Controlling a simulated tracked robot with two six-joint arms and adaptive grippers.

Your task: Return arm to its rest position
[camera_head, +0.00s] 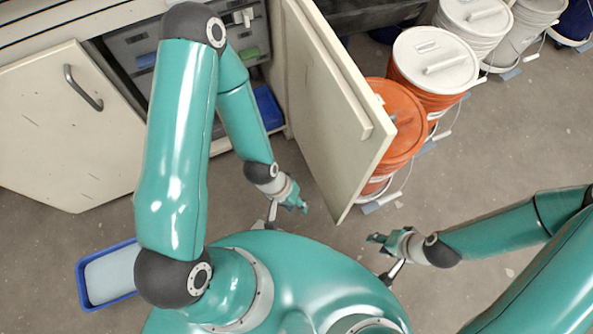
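My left arm is teal with dark joints and bends down in front of the open cabinet. Its gripper (285,214) is over the floor between the open cabinet door and my base, with its fingers spread and nothing seen between them. My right arm reaches in from the right edge. Its gripper (381,258) is over the floor right of my base, with its fingers spread and nothing seen between them.
The cabinet's left door (70,125) and right door (330,110) stand open, showing grey drawers (135,45). An orange-lidded bucket (393,115) and white-lidded buckets (430,60) line up behind the right door. A blue tray (107,275) lies at lower left. Floor at right is clear.

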